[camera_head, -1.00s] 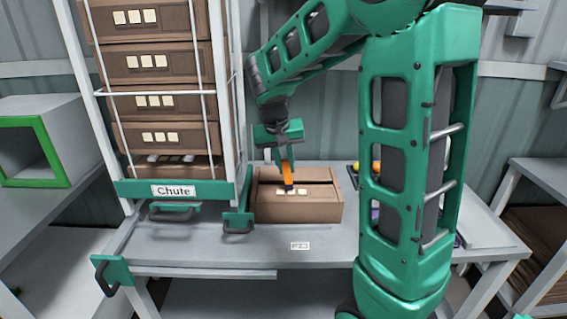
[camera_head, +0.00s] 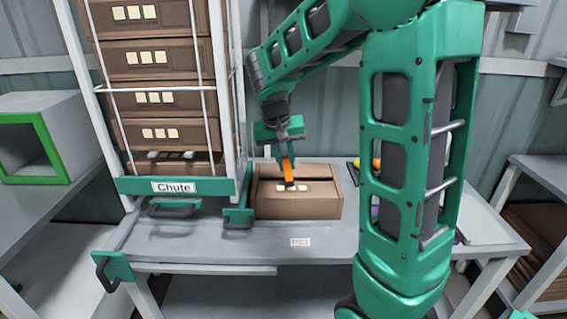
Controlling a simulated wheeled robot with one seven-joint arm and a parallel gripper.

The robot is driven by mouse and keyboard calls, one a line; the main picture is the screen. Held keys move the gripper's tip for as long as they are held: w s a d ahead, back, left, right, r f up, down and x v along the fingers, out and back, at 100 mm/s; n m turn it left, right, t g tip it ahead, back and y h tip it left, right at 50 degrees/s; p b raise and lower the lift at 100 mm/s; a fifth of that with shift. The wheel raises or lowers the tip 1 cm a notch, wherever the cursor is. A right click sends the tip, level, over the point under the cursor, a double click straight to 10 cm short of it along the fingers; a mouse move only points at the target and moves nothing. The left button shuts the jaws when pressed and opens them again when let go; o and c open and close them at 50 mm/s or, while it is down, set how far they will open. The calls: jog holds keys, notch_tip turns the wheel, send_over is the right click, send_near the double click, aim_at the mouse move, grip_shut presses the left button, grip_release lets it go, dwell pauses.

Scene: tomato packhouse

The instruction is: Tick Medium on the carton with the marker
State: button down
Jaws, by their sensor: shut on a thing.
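A brown carton (camera_head: 310,208) stands on the grey table, with a row of pale squares (camera_head: 302,188) on its side facing me. My gripper (camera_head: 285,152) is shut on an orange marker (camera_head: 287,172) that points downward. The marker's dark tip is at or right in front of the row of squares, near its middle. I cannot tell whether the tip touches the carton. The lettering on the squares is too small to read, and any mark is not discernible.
A rack labelled Chute (camera_head: 173,187) with stacked cartons stands left of the carton. A small white label (camera_head: 300,242) lies on the table (camera_head: 220,256) in front. Yellow and orange items (camera_head: 366,163) are partly hidden behind my arm at right.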

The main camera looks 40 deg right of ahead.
jog(key=shift+f, duration=0.45)
dwell(0.6)
jog(key=shift+w+d, duration=0.1)
jog(key=shift+d, duration=0.45)
dwell(0.3)
jog(key=shift+a, duration=0.65)
dwell(0.4)
jog(key=shift+r, duration=3)
